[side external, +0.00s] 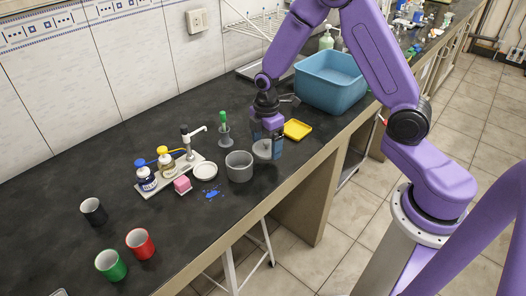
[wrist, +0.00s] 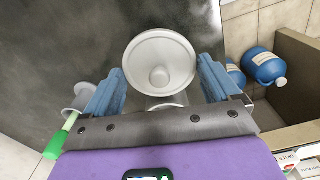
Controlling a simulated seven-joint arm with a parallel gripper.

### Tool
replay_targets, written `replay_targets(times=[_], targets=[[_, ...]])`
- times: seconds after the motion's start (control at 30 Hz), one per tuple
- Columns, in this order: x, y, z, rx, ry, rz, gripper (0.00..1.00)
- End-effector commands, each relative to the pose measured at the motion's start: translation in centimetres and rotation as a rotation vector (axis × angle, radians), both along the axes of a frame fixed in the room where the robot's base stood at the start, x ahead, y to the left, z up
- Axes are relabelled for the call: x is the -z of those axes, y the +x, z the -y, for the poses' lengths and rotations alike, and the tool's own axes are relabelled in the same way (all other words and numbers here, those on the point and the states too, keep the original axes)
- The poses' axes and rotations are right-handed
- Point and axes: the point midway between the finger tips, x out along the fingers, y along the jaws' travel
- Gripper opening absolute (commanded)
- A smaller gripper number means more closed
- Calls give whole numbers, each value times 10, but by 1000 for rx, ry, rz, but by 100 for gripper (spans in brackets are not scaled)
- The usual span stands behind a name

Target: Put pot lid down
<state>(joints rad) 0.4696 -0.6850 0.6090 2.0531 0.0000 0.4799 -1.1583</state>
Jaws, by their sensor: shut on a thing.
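My gripper (side external: 264,152) points down over the bench near its front edge, just right of the grey pot. Its blue fingers are shut on a pale, whitish piece (side external: 262,149), which appears to be the pot lid. The open grey pot (side external: 239,168) stands upright on the bench. Whether the lid touches the bench cannot be told.
A mortar with a green-handled pestle (side external: 224,134) stands behind the pot. A white dish (side external: 205,171), pink block (side external: 182,185) and bottle tray (side external: 150,190) lie left. Several cups (side external: 140,244) stand far left.

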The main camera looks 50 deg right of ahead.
Motion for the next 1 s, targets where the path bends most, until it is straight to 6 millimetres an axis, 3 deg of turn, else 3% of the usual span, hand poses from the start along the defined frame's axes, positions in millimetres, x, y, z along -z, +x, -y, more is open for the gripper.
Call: replay_targets(times=[0.27,0.5,0.93,0.97,1.0], targets=[[15,12,0,0,0,0,60],[42,12,0,0,0,0,60],[47,12,0,0,0,0,60],[47,12,0,0,1,1,93],[47,12,0,0,1,1,100]])
